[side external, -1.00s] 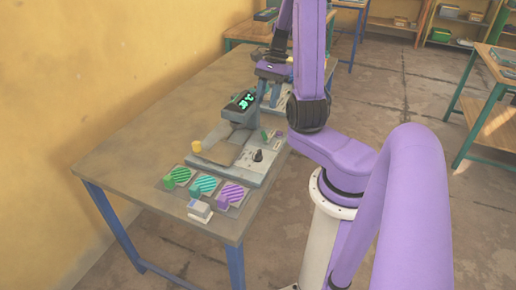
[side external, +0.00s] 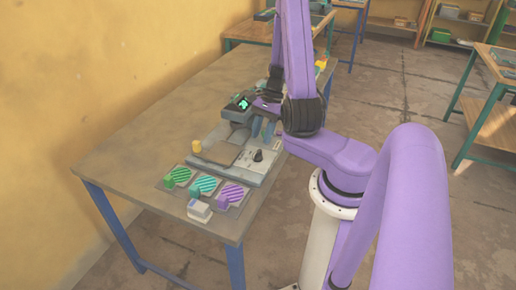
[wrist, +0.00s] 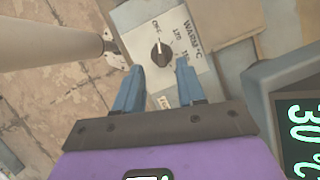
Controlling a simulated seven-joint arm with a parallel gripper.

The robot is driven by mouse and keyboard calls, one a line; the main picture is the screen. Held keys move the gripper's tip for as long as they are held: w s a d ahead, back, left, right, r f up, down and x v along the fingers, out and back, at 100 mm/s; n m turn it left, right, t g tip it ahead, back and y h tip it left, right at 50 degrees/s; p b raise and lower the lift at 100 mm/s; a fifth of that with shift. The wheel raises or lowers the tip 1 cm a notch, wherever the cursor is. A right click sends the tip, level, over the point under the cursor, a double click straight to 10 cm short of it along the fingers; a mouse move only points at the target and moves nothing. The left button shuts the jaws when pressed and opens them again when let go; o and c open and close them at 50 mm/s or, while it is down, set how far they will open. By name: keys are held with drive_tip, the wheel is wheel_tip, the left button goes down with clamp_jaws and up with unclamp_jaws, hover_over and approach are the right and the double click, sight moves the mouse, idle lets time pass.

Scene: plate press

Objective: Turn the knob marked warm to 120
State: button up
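The black knob (wrist: 161,56) sits on a pale panel (wrist: 185,22) marked "WARM °C", with OFF, 120 and another partly hidden mark around it. Its white pointer line points toward OFF. In the side view the knob (side external: 258,156) stands at the near right of the press. My gripper (wrist: 159,66) is open and empty. Its two blue fingers show below the knob in the wrist view, apart from each other, and do not appear to grip it. In the side view my gripper (side external: 261,138) hangs just behind the knob. The display (wrist: 301,135) reads 30 °C.
The press (side external: 220,150) has a yellow-knobbed handle (side external: 196,146) at its left. The table (side external: 135,140) is clear at left.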

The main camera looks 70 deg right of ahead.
sight(257, 152)
drive_tip(key=shift+x, duration=2.8)
clamp_jaws()
